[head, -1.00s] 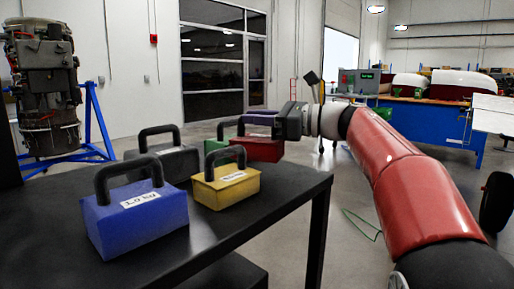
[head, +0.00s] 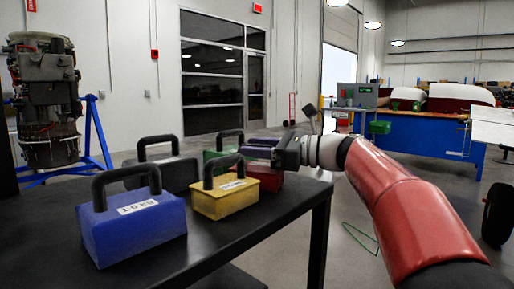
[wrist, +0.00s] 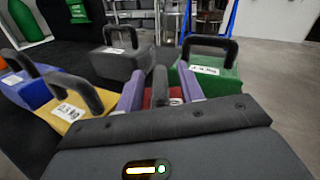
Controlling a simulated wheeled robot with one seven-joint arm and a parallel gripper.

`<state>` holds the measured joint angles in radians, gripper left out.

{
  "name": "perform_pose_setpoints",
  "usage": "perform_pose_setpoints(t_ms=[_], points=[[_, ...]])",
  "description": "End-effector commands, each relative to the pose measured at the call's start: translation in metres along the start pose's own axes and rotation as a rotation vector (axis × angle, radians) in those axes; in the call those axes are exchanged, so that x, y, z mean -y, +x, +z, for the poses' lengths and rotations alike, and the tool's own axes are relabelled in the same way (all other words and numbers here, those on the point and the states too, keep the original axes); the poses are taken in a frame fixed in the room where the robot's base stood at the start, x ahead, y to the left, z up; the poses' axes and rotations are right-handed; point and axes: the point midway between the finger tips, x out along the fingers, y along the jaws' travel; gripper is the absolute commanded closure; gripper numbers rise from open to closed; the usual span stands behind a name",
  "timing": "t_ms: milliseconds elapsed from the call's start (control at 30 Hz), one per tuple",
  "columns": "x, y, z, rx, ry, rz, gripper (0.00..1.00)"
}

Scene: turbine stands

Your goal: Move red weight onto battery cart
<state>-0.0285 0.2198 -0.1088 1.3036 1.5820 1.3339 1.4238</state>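The red weight (head: 265,178) stands on the black table, behind the yellow weight and partly hidden by it and by my gripper. In the wrist view, a little of the red weight (wrist: 160,99) shows between the two pale purple fingers of my gripper (wrist: 161,88). The fingers are apart, with the dark handle between them and gaps on both sides. I cannot make out a battery cart in either view.
A blue workbench (head: 425,132) stands at the back right. Open floor lies between.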

Motion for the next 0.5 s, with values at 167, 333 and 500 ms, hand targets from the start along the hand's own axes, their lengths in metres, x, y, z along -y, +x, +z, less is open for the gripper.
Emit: perform_pose_setpoints(t_ms=[167,333,500], points=[[0.001,-0.007,0.001,0.0,0.0,-0.003,0.62],[0.001,-0.037,0.002,0.0,-0.001,-0.005,0.62],[0.001,-0.074,0.001,-0.001,0.0,-0.005,0.62]])
